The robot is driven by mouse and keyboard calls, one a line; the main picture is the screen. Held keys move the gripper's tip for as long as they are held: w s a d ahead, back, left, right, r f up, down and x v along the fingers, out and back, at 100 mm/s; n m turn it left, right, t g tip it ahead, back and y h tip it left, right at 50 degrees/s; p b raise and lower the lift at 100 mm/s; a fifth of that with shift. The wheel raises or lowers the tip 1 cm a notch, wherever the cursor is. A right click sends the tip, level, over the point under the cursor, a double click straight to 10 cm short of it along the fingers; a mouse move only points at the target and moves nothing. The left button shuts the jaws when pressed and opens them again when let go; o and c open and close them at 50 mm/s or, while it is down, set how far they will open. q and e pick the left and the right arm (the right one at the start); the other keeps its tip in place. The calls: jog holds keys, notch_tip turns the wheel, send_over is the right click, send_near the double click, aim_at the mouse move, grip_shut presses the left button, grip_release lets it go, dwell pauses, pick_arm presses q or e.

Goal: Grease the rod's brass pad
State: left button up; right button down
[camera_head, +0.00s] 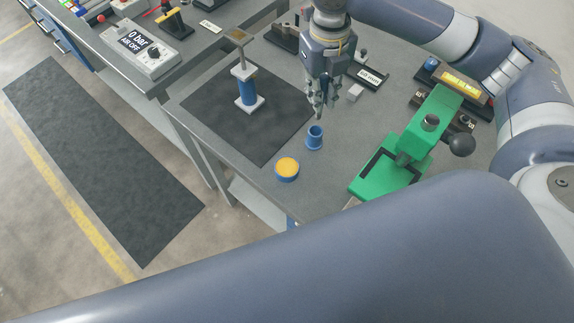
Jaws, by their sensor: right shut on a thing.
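A small cylinder with a blue body (247,92) stands upright on a dark mat. Its pale rod (241,66) points up and carries a flat brass pad (238,37) on top. A blue tin with a yellow-orange top (287,168) stands near the table's front edge. A blue cup (314,138) stands just behind it. My right gripper (319,98) points down above the cup, right of the cylinder. It is shut on a thin grey tool (319,114), whose lower end is close to the cup's mouth; whether it is inside I cannot tell. My left gripper is out of view.
A green hand press (408,148) with a black ball handle stands right of the cup. The dark mat (215,103) is clear around the cylinder. A white controller (147,48) reading 0 bar is on the left table. My own arm covers the foreground.

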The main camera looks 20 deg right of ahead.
dwell(0.4)
jog(key=s+a+y+p, duration=0.1)
jog(key=s+a+p, duration=0.15)
jog(key=p, duration=0.35)
jog(key=t+y, duration=0.2)
jog(key=y, duration=0.1)
send_over(298, 169)
notch_tip(298, 169, down, 7)
jog(key=shift+f+p, duration=0.1)
jog(key=shift+p, duration=0.3)
jog(key=shift+a, duration=0.1)
jog(key=shift+f, duration=0.55)
dwell(1.0)
jog(key=shift+f+h, duration=0.1)
jog(key=shift+h, duration=0.2)
dwell(1.4)
